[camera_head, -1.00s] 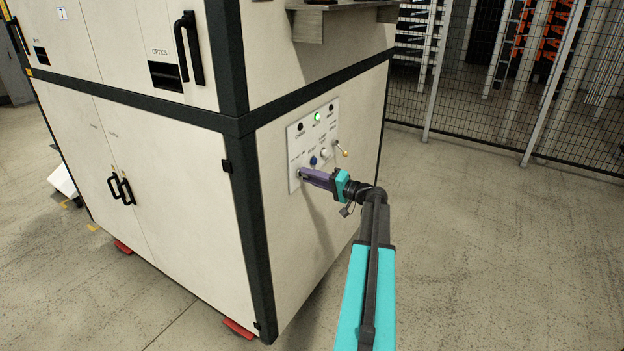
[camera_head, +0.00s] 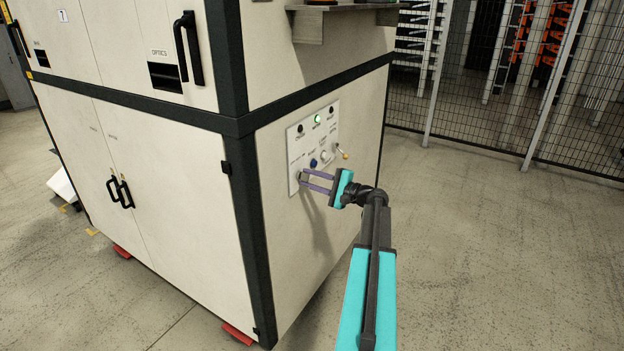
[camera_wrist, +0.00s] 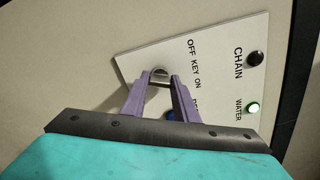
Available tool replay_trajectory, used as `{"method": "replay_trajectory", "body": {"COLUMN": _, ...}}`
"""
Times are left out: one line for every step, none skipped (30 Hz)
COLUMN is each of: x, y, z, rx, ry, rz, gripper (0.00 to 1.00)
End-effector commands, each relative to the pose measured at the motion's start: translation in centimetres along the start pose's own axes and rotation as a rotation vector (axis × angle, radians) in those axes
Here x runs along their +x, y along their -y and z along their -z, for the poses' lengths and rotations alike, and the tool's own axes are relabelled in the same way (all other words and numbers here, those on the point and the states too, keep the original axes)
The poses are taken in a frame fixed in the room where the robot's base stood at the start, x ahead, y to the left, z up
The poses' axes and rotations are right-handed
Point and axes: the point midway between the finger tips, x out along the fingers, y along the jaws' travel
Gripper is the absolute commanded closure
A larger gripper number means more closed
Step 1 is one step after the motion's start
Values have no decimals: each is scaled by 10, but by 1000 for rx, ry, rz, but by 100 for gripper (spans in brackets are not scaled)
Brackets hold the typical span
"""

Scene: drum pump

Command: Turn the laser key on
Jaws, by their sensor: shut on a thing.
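The laser key (camera_wrist: 159,73) is a small silver piece on the white control panel (camera_wrist: 150,50), below the printed words "OFF KEY ON" in the wrist view. My gripper (camera_head: 303,179) reaches the lower left of the panel (camera_head: 308,141) in the head view. Its two purple fingers lie on either side of the key, with their tips at the panel face. It is shut on the key. The fingers hide part of the key, and I cannot tell its exact angle.
Near the fingers are a blue button (camera_head: 313,163), a pale button (camera_head: 324,156) and a small lever with an orange tip (camera_head: 344,155). A green lamp (camera_head: 318,119) marked WATER is lit. A shelf (camera_head: 340,22) juts out above. Floor to the right is clear up to the mesh fence (camera_head: 480,120).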

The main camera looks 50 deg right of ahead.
Motion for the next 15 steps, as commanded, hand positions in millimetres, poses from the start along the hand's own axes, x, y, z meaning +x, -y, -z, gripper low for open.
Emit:
{"method": "replay_trajectory", "body": {"x": 1, "y": -1, "z": -2, "rx": 23, "ry": 5, "rz": -2, "gripper": 96}}
{"method": "replay_trajectory", "body": {"x": 1, "y": -1, "z": -2, "rx": 36, "ry": 5, "rz": -2, "gripper": 96}}
{"method": "replay_trajectory", "body": {"x": 1, "y": -1, "z": -2, "rx": 52, "ry": 5, "rz": -2, "gripper": 96}}
{"method": "replay_trajectory", "body": {"x": 1, "y": -1, "z": -2, "rx": 62, "ry": 5, "rz": -2, "gripper": 96}}
{"method": "replay_trajectory", "body": {"x": 1, "y": -1, "z": -2, "rx": 70, "ry": 6, "rz": -2, "gripper": 96}}
{"method": "replay_trajectory", "body": {"x": 1, "y": -1, "z": -2, "rx": 80, "ry": 6, "rz": -2, "gripper": 96}}
{"method": "replay_trajectory", "body": {"x": 1, "y": -1, "z": -2, "rx": 87, "ry": 6, "rz": -2, "gripper": 96}}
{"method": "replay_trajectory", "body": {"x": 1, "y": -1, "z": -2, "rx": 92, "ry": 6, "rz": -2, "gripper": 96}}
{"method": "replay_trajectory", "body": {"x": 1, "y": -1, "z": -2, "rx": 97, "ry": 6, "rz": -2, "gripper": 96}}
{"method": "replay_trajectory", "body": {"x": 1, "y": -1, "z": -2, "rx": 99, "ry": 6, "rz": -2, "gripper": 96}}
{"method": "replay_trajectory", "body": {"x": 1, "y": -1, "z": -2, "rx": 101, "ry": 6, "rz": -2, "gripper": 96}}
{"method": "replay_trajectory", "body": {"x": 1, "y": -1, "z": -2, "rx": 103, "ry": 6, "rz": -2, "gripper": 96}}
{"method": "replay_trajectory", "body": {"x": 1, "y": -1, "z": -2, "rx": 104, "ry": 6, "rz": -2, "gripper": 96}}
{"method": "replay_trajectory", "body": {"x": 1, "y": -1, "z": -2, "rx": 105, "ry": 6, "rz": -2, "gripper": 96}}
{"method": "replay_trajectory", "body": {"x": 0, "y": -1, "z": -2, "rx": 105, "ry": 6, "rz": -2, "gripper": 96}}
